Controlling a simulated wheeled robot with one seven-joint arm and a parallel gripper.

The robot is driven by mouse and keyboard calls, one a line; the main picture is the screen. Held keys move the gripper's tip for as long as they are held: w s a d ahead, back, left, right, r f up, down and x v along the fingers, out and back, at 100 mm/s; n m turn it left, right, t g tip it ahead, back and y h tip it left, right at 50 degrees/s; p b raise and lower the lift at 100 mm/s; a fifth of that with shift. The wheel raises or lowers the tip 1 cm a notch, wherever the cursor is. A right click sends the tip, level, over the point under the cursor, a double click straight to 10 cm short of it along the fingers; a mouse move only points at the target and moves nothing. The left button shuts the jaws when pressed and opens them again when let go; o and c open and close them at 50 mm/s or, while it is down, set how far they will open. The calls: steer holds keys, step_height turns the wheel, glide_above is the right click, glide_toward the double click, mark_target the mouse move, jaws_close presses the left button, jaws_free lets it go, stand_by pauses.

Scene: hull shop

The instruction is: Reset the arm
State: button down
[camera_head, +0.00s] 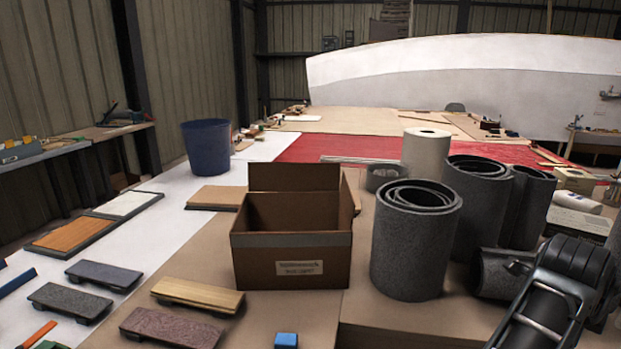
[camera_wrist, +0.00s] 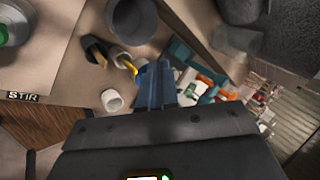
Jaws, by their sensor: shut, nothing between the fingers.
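My gripper (camera_wrist: 154,82) shows in the wrist view, its blue fingers together with nothing between them. It hangs in the air, and its height above the things below is hard to tell. In the head view my dark arm enters at the lower right, beside the grey rolls; the fingers cannot be made out there.
An open cardboard box (camera_head: 291,246) stands mid-table, with a grey roll (camera_head: 414,252) just right of it. Several sanding blocks (camera_head: 196,294) lie at the left front. A blue bin (camera_head: 207,147) stands behind. The wrist view shows a white cup (camera_wrist: 112,101) near the fingers.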

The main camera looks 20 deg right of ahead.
steer(key=w+d+r+n+t+h, duration=0.1)
steer(key=d+r+n+t+h, duration=0.25)
steer(key=r+n, duration=0.25)
steer(key=w+d+r+n+t+h, duration=0.1)
steer(key=d+r+n+t+h, duration=0.1)
steer(key=r+n+t+h, duration=0.25)
steer(key=s+a+f+n+t+y, duration=0.2)
steer(key=a+f+n+y, duration=0.15)
steer(key=a+n, duration=0.4)
steer(key=s+a+f+n+t+y, duration=0.35)
steer(key=a+n, duration=0.25)
steer(key=a, duration=0.2)
steer(key=s+a+f+n+t+y, duration=0.1)
steer(key=s+a+f+n+y, duration=0.2)
steer(key=a+n, duration=0.45)
steer(key=s+a+n+y, duration=0.1)
steer(key=s+a+y, duration=0.4)
steer(key=s+a, duration=0.9)
steer(key=a, duration=0.2)
steer(key=shift+s+a+r, duration=0.2)
steer(key=shift+s+a, duration=0.1)
steer(key=shift+a, duration=0.1)
